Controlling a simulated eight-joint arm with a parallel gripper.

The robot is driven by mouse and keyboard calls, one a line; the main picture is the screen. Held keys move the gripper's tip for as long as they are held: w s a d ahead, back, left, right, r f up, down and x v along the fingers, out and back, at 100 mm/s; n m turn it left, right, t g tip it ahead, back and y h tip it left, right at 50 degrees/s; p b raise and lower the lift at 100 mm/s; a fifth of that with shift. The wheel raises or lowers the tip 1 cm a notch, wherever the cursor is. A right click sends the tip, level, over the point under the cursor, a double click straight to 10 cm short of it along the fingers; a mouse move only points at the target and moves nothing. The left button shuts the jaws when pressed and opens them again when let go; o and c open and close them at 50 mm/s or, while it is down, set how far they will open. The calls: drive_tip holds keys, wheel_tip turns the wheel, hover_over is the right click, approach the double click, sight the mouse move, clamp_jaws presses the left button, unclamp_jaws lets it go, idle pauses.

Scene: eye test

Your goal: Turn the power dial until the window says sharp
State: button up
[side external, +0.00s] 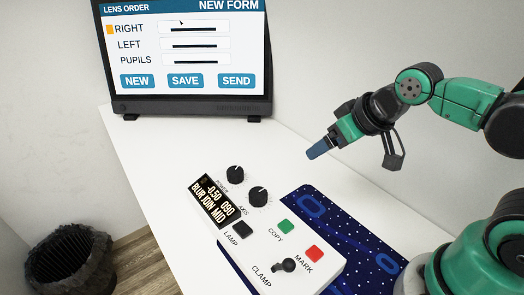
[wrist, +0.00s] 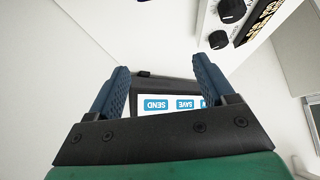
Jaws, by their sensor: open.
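The power dial (side external: 235,174) is a black knob with a white mark, at the back of the white control box (side external: 318,262); it also shows at the upper right of the wrist view (wrist: 219,39). The display window (side external: 215,201) beside it reads "-0.50 090" and "BLUR JOIN MID". A second black knob, the axis dial (side external: 258,196), sits just in front and to the right. My gripper (side external: 316,151) is open, with blue fingers, above the table to the right of and behind the box. Nothing shows between its fingers in the wrist view (wrist: 160,68); it touches neither dial.
The box carries a black lamp button (side external: 242,229), green copy button (side external: 286,227), red mark button (side external: 314,253) and clamp knob (side external: 285,265). A monitor (side external: 185,50) stands behind. A dark blue patterned mat (side external: 352,236) lies under the box. The table's middle is clear.

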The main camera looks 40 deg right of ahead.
idle(0.6)
drive_tip(key=m+g, duration=0.3)
drive_tip(key=g, duration=0.4)
hover_over(235, 170)
wheel_tip(235, 170, down, 3)
drive_tip(key=shift+s+d+f, duration=0.1)
drive_tip(key=shift+f, duration=2.95)
drive_tip(key=shift+c, duration=0.3)
